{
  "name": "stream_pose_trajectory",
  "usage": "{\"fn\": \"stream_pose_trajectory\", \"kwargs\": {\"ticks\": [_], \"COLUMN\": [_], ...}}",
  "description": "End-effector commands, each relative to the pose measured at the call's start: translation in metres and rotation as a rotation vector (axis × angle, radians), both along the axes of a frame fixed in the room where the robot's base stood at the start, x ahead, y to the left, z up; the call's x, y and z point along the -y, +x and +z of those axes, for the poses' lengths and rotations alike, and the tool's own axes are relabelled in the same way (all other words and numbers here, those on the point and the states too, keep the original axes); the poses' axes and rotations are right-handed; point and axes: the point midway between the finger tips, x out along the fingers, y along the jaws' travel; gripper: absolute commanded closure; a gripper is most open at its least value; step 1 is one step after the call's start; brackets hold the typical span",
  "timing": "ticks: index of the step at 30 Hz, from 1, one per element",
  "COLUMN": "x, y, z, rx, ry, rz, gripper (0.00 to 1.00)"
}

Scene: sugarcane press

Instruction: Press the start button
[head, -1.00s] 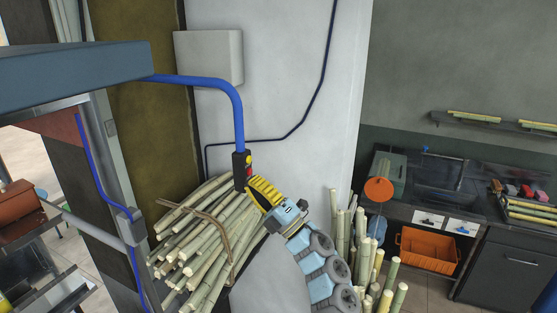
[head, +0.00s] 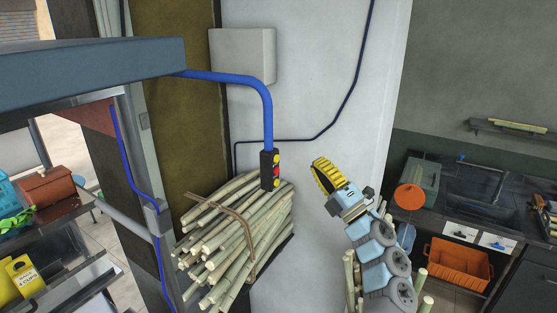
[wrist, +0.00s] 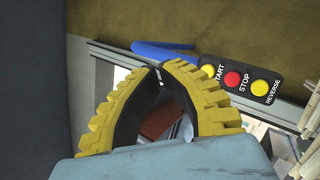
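The black control box (head: 265,171) hangs at the end of a blue tube, with its buttons in a vertical row. In the wrist view the start button (wrist: 208,71) is yellow, nearest the tube, beside its START label. The red stop button (wrist: 232,78) is in the middle, and the yellow reverse button (wrist: 260,88) is at the far end. My gripper (head: 317,163) has yellow ribbed fingers and is to the right of the box, apart from it. In the wrist view the fingertips (wrist: 160,67) come together, left of the start button, holding nothing.
A tied bundle of cane (head: 235,235) lies below the box. The blue tube (head: 266,110) runs from a blue-grey beam (head: 90,68). A pale pillar (head: 310,100) with a grey box (head: 243,56) stands behind. More upright canes are beside my arm.

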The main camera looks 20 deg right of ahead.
Motion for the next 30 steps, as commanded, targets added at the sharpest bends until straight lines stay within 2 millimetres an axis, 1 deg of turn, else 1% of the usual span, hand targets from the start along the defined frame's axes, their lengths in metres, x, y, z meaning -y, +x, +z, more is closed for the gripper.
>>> {"fn": "stream_pose_trajectory", "kwargs": {"ticks": [13, 18, 24, 30], "x": [-0.035, -0.046, -0.053, -0.056], "y": [0.037, 0.050, 0.059, 0.062], "z": [0.001, -0.002, -0.001, 0.000], "rx": [0.004, 0.002, 0.001, 0.000], "ry": [0.000, 0.001, 0.000, -0.001], "rz": [0.004, 0.002, 0.000, 0.000], "gripper": [1.00, 1.00, 1.00, 1.00]}}
